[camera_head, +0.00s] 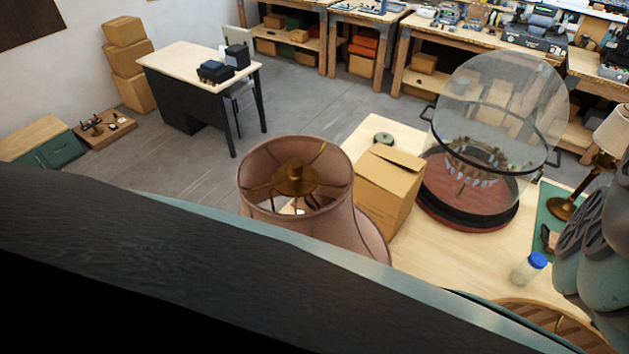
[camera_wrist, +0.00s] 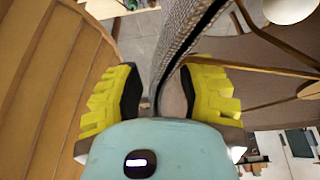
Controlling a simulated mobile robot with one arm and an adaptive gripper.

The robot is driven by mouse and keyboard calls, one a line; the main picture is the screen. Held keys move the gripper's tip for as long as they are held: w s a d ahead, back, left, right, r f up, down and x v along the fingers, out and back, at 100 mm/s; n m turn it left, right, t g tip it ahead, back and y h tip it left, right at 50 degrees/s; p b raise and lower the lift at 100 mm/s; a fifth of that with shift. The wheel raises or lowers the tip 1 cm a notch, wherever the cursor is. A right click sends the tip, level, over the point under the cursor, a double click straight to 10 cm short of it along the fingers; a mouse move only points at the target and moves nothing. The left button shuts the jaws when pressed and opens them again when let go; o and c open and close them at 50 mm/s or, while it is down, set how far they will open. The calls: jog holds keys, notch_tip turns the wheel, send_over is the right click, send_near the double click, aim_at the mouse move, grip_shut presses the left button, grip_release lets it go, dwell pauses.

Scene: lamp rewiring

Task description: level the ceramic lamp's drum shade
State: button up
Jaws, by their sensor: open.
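In the wrist view, a shade with a grey woven outer face (camera_wrist: 190,38) and a brownish inside runs down between the fingers of my gripper (camera_wrist: 160,92). Its dark rim edge and thin metal spokes show, with a rounded metal part at the upper right. My gripper is open, with one yellow finger on each side of the shade wall. I cannot tell whether either pad touches it. The ceramic lamp's body is not visible in the wrist view, and I cannot pick out this shade in the head view.
A pink flared shade (camera_head: 292,222), a cardboard box (camera_head: 388,190) and a glass-lidded round piece (camera_head: 468,205) crowd the pale table (camera_head: 455,258). A blue-capped jar (camera_head: 528,268) and a brass lamp (camera_head: 565,207) stand to the right. A slatted wooden piece (camera_wrist: 50,80) lies left of my fingers.

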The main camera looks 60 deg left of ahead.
grip_shut()
